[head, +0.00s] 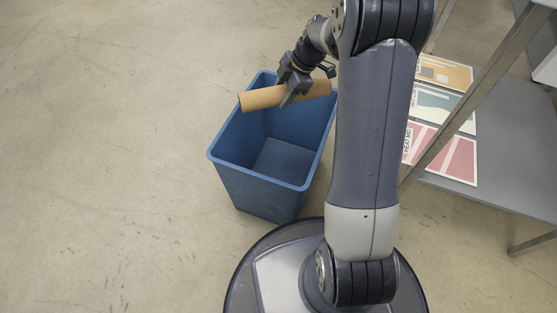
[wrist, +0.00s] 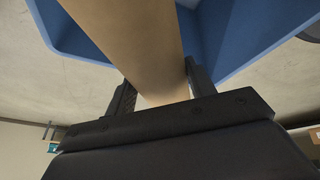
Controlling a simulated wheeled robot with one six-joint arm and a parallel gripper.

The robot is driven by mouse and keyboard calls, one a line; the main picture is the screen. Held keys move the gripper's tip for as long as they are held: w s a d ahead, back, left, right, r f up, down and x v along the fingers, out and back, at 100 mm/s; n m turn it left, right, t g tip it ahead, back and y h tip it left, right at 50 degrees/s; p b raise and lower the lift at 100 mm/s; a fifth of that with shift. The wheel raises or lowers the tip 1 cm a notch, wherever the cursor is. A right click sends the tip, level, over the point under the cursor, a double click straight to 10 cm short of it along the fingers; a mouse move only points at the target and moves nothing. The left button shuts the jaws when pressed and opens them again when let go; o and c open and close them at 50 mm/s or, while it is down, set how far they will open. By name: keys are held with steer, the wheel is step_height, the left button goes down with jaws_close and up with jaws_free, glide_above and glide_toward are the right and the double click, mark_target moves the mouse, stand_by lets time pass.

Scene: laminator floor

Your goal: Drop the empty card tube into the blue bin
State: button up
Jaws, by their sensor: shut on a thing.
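The empty card tube (head: 262,98) is a plain brown cylinder. My gripper (head: 291,91) is shut around its middle and holds it nearly level over the far part of the blue bin's opening. In the wrist view the tube (wrist: 140,40) runs between the two fingers (wrist: 158,88). The blue bin (head: 262,187) stands upright on the floor and is open at the top. Its visible inside floor is bare; its far right part is hidden behind my arm. Its rim and wall also show in the wrist view (wrist: 240,35).
A grey metal shelf unit (head: 510,205) stands to the right, with several printed sheets (head: 445,155) on its lower shelf. Its slanting leg (head: 470,95) is close to my arm. The concrete floor (head: 110,150) to the left is clear.

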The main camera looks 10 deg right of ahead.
steer(key=shift+f+b, duration=1.1)
steer(key=shift+f, duration=1.2)
steer(key=o, duration=0.8)
steer(key=shift+o, duration=0.2)
steer(key=shift+r, duration=0.1)
steer(key=p+v, duration=0.4)
steer(key=v, duration=0.6)
steer(key=shift+s+d+r, duration=0.1)
steer(key=shift+d+r, duration=0.05)
steer(key=shift+r, duration=0.15)
